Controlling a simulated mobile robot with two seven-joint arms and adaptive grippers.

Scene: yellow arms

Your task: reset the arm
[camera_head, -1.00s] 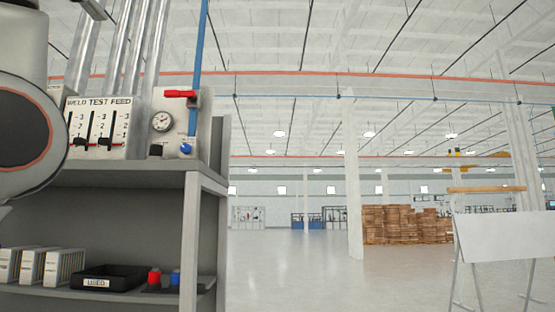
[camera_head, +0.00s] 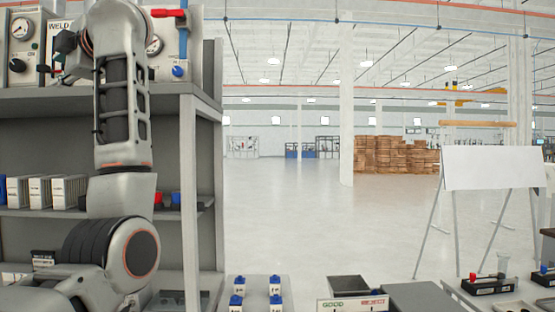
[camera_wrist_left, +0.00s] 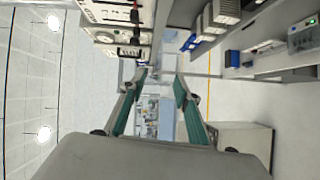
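My left arm rises at the left of the head view, in front of the shelf, and bends over at the top. Its gripper (camera_head: 68,42) shows there as a small dark part in front of the weld test panel (camera_head: 60,18). In the left wrist view the gripper (camera_wrist_left: 160,82) has its two green-padded fingers spread apart, with nothing between them. The panel also shows at the top of the wrist view (camera_wrist_left: 112,14), beyond the left finger. My right arm and gripper are not in view.
A grey shelf (camera_head: 205,95) stands close at left, with a red-handled valve (camera_head: 168,13) and white boxes (camera_head: 50,192). Along the bottom are blue-topped items (camera_head: 275,283), a labelled sorting tray (camera_head: 352,303) and a red-and-black device (camera_head: 488,284). A whiteboard (camera_head: 492,168) stands at right; the middle floor is clear.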

